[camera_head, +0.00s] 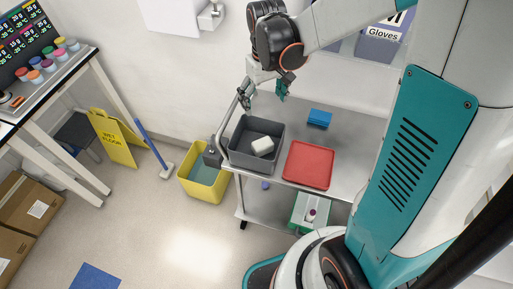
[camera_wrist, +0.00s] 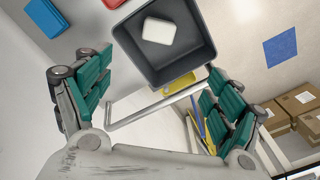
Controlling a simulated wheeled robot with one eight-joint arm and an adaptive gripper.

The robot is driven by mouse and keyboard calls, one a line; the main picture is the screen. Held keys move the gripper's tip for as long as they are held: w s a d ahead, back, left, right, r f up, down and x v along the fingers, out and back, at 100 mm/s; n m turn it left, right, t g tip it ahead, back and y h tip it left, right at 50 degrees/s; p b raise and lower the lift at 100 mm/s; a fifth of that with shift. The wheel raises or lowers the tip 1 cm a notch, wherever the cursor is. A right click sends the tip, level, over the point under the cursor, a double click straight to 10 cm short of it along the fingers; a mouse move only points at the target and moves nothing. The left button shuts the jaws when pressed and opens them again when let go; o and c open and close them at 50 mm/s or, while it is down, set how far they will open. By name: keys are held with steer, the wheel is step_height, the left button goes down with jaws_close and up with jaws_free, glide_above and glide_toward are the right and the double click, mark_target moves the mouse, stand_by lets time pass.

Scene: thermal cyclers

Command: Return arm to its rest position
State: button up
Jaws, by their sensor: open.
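My gripper (camera_head: 264,90) is open and empty in the head view, above the back left part of a metal cart (camera_head: 343,150). In the wrist view its two teal fingers (camera_wrist: 155,112) stand wide apart with nothing between them. A dark grey bin (camera_head: 240,158) stands on the cart in front of and below my gripper. A white block-like item (camera_head: 262,145) lies inside the bin, and it also shows in the wrist view (camera_wrist: 159,31). My arm reaches in from the upper right of the head view.
A red tray (camera_head: 308,165) and a blue box (camera_head: 319,118) rest on the cart. A gloves box (camera_head: 383,38) is behind my arm. A yellow bucket (camera_head: 205,182) stands beside the cart. A wet floor sign (camera_head: 113,138) and cardboard boxes (camera_head: 28,208) are at left. Floor in front is mostly clear.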

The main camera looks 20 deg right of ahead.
steer(key=shift+r, duration=0.95)
steer(key=s+f+m+t+b, duration=0.1)
steer(key=s+f+t+b, duration=0.1)
steer(key=s+t+b, duration=0.5)
steer(key=shift+s+m+b, duration=0.4)
steer(key=shift+s+b, duration=2.45)
steer(key=shift+s, duration=1.1)
